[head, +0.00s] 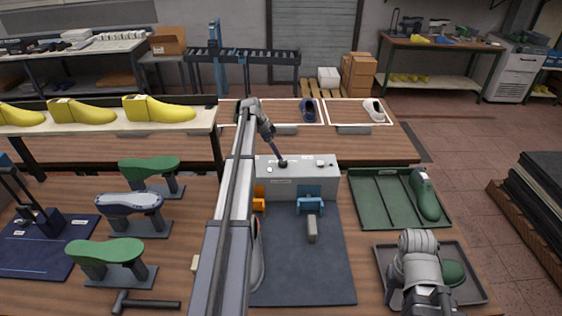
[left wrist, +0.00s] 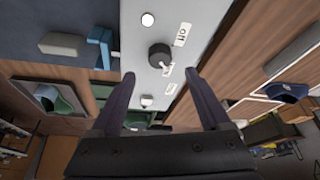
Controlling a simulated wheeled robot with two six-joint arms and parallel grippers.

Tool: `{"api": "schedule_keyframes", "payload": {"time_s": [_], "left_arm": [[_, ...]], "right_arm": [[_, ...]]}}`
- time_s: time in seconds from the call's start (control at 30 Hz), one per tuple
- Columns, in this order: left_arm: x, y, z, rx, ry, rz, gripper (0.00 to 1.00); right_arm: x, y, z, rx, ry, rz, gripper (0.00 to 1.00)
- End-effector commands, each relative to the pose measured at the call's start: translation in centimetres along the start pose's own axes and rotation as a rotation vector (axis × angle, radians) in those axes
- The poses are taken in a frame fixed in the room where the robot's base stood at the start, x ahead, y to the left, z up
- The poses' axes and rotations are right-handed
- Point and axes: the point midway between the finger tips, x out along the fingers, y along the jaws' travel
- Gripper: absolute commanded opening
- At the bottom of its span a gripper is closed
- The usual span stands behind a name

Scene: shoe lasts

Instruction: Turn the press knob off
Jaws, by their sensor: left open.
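The black round press knob (left wrist: 160,56) sits on the face of a light grey control box (head: 323,178), between two pale round buttons. An "ON" label (left wrist: 183,34) is beside it, with smaller labels nearby. My left gripper (left wrist: 158,77) is open and empty, its two dark fingers spread in front of the box. In the left wrist view the knob lies ahead, between the fingertip directions, and looks apart from both. In the head view, the left hand reaches down to the box top. The knob's setting is unclear. My right arm (head: 418,255) is at lower right; its fingers are hidden.
A dark mat (head: 330,265) with a blue clamp (head: 310,200) lies before the box. Green shoe lasts on stands (head: 110,252) are left. A green tray (head: 372,205) and a grey tray (head: 475,270) are right. A shelf with yellow lasts (head: 158,109) stands behind left.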

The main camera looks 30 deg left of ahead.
Motion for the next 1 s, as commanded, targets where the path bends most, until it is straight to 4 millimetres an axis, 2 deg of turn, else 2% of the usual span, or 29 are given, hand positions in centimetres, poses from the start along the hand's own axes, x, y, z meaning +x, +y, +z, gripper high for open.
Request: {"api": "schedule_keyframes", "payload": {"time_s": [0.03,0.5,0.87,1.0], "left_arm": [[0.9,0.0,0.1,0.001,0.000,0.000,0.80],[6.6,0.0,0.1,0.000,0.000,0.000,0.80],[7.0,0.0,0.0,-0.001,-0.001,0.000,0.80],[7.0,0.0,0.0,-0.001,-0.001,0.000,0.67]], "right_arm": [[0.8,-0.1,-0.1,-0.001,0.000,0.000,0.40],[6.2,-0.6,-0.4,-0.012,0.000,0.002,0.40],[6.4,-0.6,-0.4,-0.014,0.000,0.003,0.40],[6.4,-0.6,-0.4,-0.013,0.000,0.003,0.40]]}}
